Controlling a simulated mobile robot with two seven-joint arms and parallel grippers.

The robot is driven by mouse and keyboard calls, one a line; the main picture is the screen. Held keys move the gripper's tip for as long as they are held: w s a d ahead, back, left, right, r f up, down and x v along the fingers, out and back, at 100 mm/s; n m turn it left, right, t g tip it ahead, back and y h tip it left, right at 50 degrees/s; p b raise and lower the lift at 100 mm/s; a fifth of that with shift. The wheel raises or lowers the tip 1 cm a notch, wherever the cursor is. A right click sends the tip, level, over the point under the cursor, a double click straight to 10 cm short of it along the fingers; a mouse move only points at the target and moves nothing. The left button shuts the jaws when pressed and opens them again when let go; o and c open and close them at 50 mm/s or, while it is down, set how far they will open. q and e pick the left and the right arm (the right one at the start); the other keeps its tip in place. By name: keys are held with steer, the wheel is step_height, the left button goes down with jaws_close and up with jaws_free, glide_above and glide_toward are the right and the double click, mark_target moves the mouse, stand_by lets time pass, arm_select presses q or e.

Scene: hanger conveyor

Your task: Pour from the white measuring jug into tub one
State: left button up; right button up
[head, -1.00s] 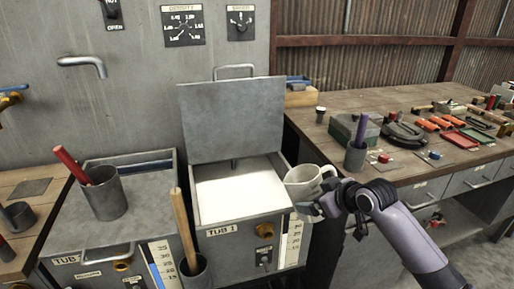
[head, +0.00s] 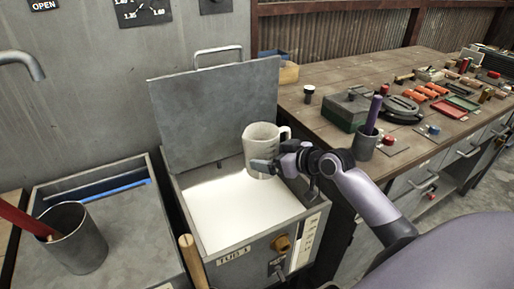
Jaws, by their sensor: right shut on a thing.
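The white measuring jug (head: 262,143) is upright, or nearly so, above the back right part of tub one (head: 202,249). My right gripper (head: 264,166) is shut on the jug at its lower side, and the arm comes in from the right. The jug's handle is on its right side. Tub one is open, its grey lid (head: 215,110) raised behind it. A pale, white surface (head: 225,205) fills the tub's opening. No stream from the jug shows. The jug's contents cannot be seen. My left gripper is not in view.
A wooden bench (head: 335,80) with a green box (head: 350,108), a grey cup (head: 364,144) and several tools stands to the right. A metal cup (head: 75,245) with a red rod stands at the left. A wooden handle (head: 191,258) rises in front of tub one.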

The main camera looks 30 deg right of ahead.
steer(key=shift+w+r, duration=0.1)
steer(key=shift+w, duration=0.2)
steer(key=shift+s+d+f+n, duration=0.1)
steer(key=shift+d+f+n, duration=0.15)
steer(key=shift+f, duration=0.2)
steer(key=shift+d+f+n+h, duration=0.2)
steer(key=shift+f+n+h, duration=0.2)
steer(key=shift+f, duration=0.2)
steer(key=shift+d+r+n+h, duration=0.2)
steer(key=shift+n+h, duration=0.05)
steer(key=shift+h, duration=0.05)
steer(key=shift+d+r+n+h+b, duration=0.1)
steer(key=shift+d+n+h+b, duration=0.15)
steer(key=shift+n+h+b, duration=0.05)
steer(key=shift+d+r+h, duration=0.1)
steer(key=shift+r+h, duration=0.05)
steer(key=shift+h, duration=0.15)
steer(key=shift+d+r+n+p, duration=0.1)
steer(key=shift+r+n+p, duration=0.05)
steer(key=shift+n+p, duration=0.2)
